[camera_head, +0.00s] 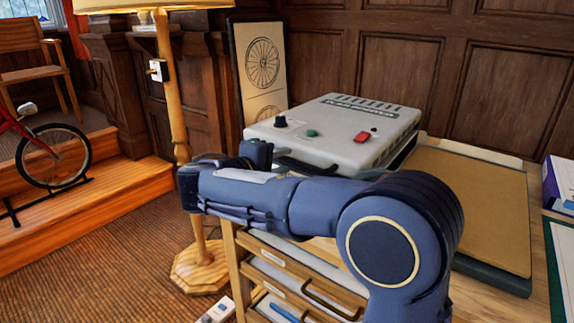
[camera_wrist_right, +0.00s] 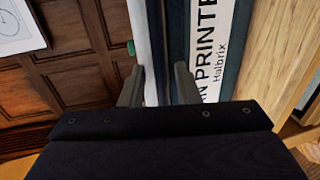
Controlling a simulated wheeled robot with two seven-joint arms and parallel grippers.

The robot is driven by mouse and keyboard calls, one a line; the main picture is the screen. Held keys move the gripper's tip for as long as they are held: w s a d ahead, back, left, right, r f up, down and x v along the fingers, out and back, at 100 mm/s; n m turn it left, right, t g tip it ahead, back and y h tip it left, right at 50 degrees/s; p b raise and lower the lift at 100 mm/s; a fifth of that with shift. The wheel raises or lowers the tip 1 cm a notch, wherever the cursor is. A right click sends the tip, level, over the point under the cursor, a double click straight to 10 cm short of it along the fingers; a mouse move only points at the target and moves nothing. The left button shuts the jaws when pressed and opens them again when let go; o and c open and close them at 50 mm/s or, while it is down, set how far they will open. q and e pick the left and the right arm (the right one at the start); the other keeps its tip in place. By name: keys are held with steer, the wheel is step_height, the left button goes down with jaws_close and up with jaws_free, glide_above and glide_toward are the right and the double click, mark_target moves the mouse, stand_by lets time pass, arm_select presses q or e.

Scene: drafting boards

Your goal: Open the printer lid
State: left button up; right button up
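The printer (camera_head: 335,128) stands on the desk with its pale grey lid lying flat, down. The lid carries a black knob, a green button (camera_head: 311,133) and a red switch. A dark curved handle (camera_head: 310,168) shows at its front edge, partly hidden by my arm. My right gripper (camera_head: 260,152) is at the front left corner of the printer. In the right wrist view its fingers (camera_wrist_right: 158,88) are apart, with the lid's pale edge (camera_wrist_right: 147,50) and the dark front in the gap beyond them. I cannot tell if they touch. My left gripper is not in view.
A floor lamp (camera_head: 173,110) stands left of the desk. Drawers (camera_head: 285,270) sit under the printer. A tan board (camera_head: 470,195) lies to its right, with a purple box (camera_head: 557,185) further right. A wheel drawing (camera_head: 262,65) leans behind. A panelled wall closes off the back.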

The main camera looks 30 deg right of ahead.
steer(key=shift+x, duration=1.2)
jaws_close()
